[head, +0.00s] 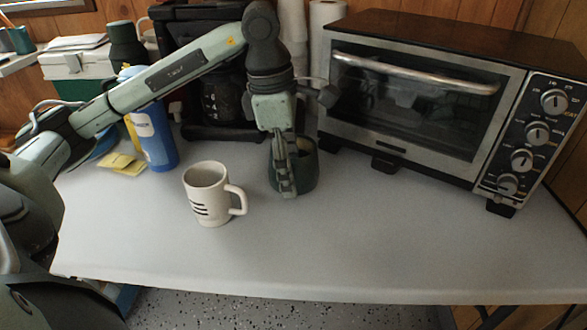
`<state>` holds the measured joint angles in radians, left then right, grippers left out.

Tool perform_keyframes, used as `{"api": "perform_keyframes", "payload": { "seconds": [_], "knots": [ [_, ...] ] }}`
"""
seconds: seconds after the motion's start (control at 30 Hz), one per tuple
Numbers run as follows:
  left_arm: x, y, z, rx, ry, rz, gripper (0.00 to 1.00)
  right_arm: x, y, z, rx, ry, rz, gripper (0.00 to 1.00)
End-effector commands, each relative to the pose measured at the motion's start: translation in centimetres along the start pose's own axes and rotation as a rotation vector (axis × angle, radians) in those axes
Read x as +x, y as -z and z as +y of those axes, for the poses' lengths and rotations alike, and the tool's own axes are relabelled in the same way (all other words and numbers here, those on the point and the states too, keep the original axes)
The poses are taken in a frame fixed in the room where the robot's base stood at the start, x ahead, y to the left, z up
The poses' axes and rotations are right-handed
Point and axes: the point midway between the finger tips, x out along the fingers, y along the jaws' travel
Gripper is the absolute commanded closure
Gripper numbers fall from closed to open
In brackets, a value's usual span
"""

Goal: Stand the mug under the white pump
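A white mug (207,205) with dark stripes stands upright on the grey table, its handle to the right. My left gripper (288,190) points down to the right of the white mug and apart from it. It overlaps a dark green mug-like vessel (307,172), hiding part of it; I cannot tell whether it grips the vessel. The fingers are seen edge-on. I cannot clearly make out a white pump; a blue bottle (156,140) with a pale top stands at the left, partly behind my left arm. My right gripper is out of view.
A toaster oven (410,95) fills the right back of the table. A black coffee maker (215,105) stands behind my arm, near a paper towel roll (326,25). Yellow notes (122,165) lie at the left. The table's front (360,250) is clear.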

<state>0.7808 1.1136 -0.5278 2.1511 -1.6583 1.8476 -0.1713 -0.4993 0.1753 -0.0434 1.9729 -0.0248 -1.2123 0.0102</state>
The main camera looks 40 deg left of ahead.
Motion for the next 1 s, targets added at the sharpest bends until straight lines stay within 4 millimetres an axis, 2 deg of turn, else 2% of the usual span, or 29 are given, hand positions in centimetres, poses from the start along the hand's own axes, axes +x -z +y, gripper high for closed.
{"api": "perform_keyframes", "payload": {
  "seconds": [0.13, 0.63, 1.0],
  "knots": [
    [-0.03, -0.02, -0.01, 0.001, 0.000, 0.000, 0.37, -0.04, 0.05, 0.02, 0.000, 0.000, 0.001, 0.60],
    [-0.07, -0.02, 0.01, 0.000, 0.000, 0.000, 0.99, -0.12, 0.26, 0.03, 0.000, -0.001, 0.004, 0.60],
    [-0.43, -0.10, 0.06, 0.000, -0.002, -0.002, 1.00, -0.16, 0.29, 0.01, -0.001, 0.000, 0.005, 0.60]
  ]
}}
